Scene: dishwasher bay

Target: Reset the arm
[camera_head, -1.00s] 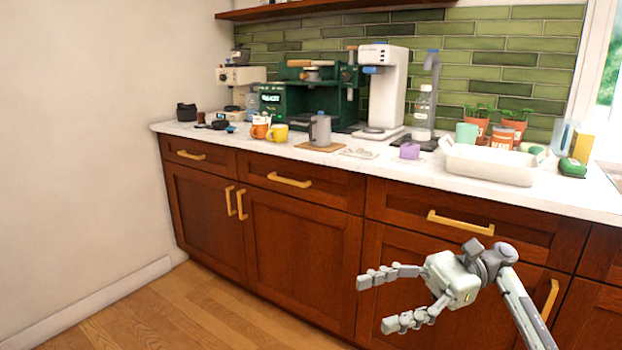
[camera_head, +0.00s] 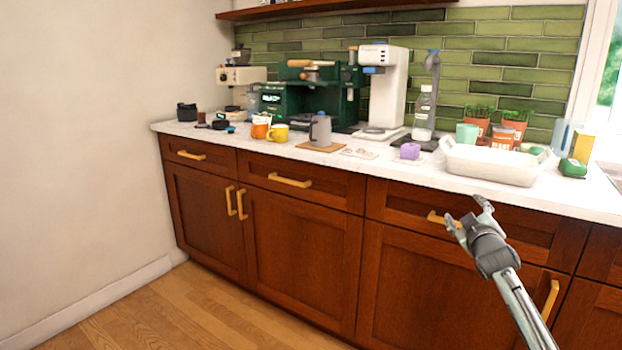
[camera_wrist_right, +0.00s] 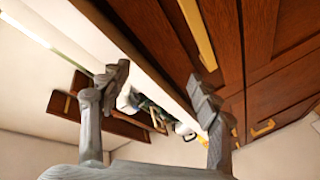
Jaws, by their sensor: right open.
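My right gripper (camera_head: 468,216) is in front of the wooden cabinet, below the counter edge and near a gold drawer handle (camera_head: 434,217). In the head view it points away from the camera, and my own wrist hides part of it. In the right wrist view its two grey fingers (camera_wrist_right: 160,92) stand apart with nothing between them. The cabinet front and a gold handle (camera_wrist_right: 197,30) show close by in that view. My left gripper is not in view.
The white counter (camera_head: 340,170) holds a white tray (camera_head: 490,164), a purple item (camera_head: 410,151), a yellow mug (camera_head: 278,133), a grey pitcher (camera_head: 320,131) and a green coffee machine (camera_head: 300,95). Wooden floor (camera_head: 200,315) is clear at the lower left.

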